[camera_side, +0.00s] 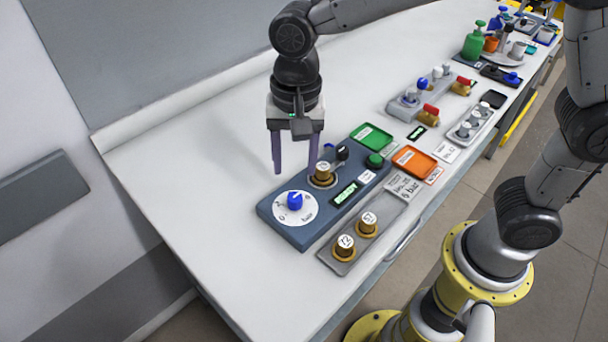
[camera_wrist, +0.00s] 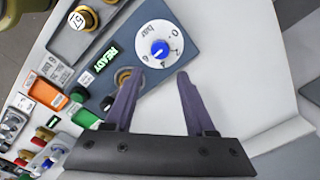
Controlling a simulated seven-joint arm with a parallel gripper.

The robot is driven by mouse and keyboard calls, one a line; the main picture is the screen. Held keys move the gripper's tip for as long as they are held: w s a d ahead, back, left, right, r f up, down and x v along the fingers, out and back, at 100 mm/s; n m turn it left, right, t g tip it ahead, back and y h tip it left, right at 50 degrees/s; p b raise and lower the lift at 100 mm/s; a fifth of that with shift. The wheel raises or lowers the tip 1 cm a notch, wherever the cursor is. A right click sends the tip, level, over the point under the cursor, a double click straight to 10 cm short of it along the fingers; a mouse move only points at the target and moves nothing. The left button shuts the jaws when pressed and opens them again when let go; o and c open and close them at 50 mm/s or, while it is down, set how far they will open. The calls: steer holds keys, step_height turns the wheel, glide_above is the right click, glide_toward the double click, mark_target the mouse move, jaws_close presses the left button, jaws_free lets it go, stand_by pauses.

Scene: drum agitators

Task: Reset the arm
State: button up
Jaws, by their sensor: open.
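My gripper (camera_side: 295,170) is open and empty, pointing down above the back edge of the blue-grey panel (camera_side: 308,235). In the wrist view its two purple fingers (camera_wrist: 159,74) are spread wide with nothing between them. A brass cylinder with a white numbered top (camera_side: 322,173) sits in the panel just right of the right finger in the side view. In the wrist view the left finger partly covers this brass piece (camera_wrist: 123,76). A white dial marked "bar" (camera_side: 310,210) with a blue knob (camera_side: 294,201) is on the panel's near left part, in front of the fingers.
Brass cylinders marked 72 (camera_side: 344,248) and 57 (camera_side: 367,223) stand on a grey tray (camera_side: 336,268). A display reads READY (camera_side: 345,194). Green (camera_side: 371,137) and orange (camera_side: 414,161) trays lie beyond the panel. The table's left part is clear (camera_side: 200,180).

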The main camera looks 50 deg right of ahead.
steer(key=s+d+r+t, duration=0.2)
steer(key=s+d+r, duration=0.1)
steer(key=d+r, duration=0.25)
steer(key=s+d+r+t, duration=0.1)
steer(key=s+d+r, duration=0.25)
steer(key=d, duration=0.35)
steer(key=s+d+f+n+t, duration=0.2)
steer(key=s+d+n, duration=0.3)
steer(key=s+n, duration=0.4)
steer(key=shift+s+d+f, duration=0.3)
steer(key=shift+s+f, duration=0.3)
steer(key=shift+f, duration=0.05)
